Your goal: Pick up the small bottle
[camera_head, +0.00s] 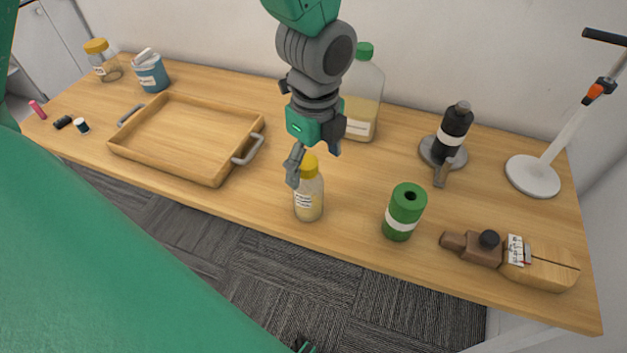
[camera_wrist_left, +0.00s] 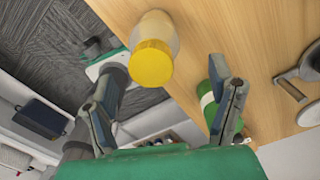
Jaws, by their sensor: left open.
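The small bottle (camera_head: 309,201) stands upright near the front edge of the table, with a yellow cap, a white label and pale yellow contents. In the left wrist view its yellow cap (camera_wrist_left: 151,63) faces the camera, ahead of the fingers. My left gripper (camera_head: 313,166) is open and empty, just above and behind the bottle in the head view. Its two fingers are spread apart in the left wrist view (camera_wrist_left: 165,90), with the cap beyond their tips. Whether a finger touches the bottle cannot be told.
A green roll (camera_head: 404,212) stands right of the bottle. A large green-capped bottle (camera_head: 363,95) stands behind. A wooden tray (camera_head: 190,135) lies left. A dark bottle (camera_head: 453,130) and a wooden tool (camera_head: 540,268) are further right. Bare table separates bottle and roll.

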